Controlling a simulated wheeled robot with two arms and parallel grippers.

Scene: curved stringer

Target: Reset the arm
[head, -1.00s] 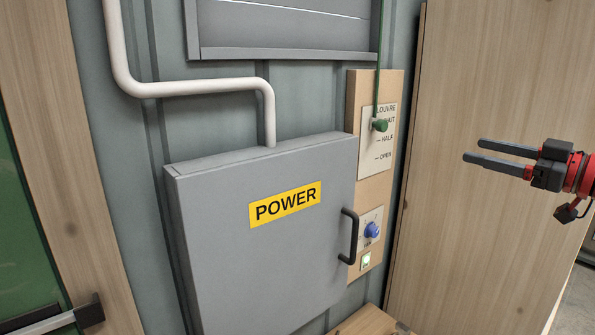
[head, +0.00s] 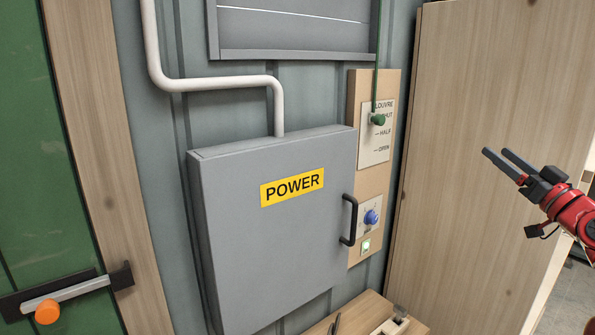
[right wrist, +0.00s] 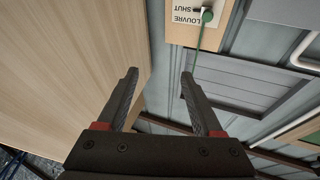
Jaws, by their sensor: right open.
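My right gripper (head: 502,165) is at the right of the head view, in front of the wooden panel. Its two fingers are apart and nothing is between them. In the right wrist view its fingers (right wrist: 160,78) also stand open and empty, with the wooden panel, wall and louvre beyond. The right arm (head: 572,208) is red and black and comes in from the right edge. My left gripper is not in view.
A grey POWER box (head: 270,230) with a black handle (head: 349,220) is shut on the wall. Beside it is a board with a green louvre knob (head: 377,119) and a blue knob (head: 371,217). A tall wooden panel (head: 460,110) stands right. A green door with a latch (head: 65,292) is left.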

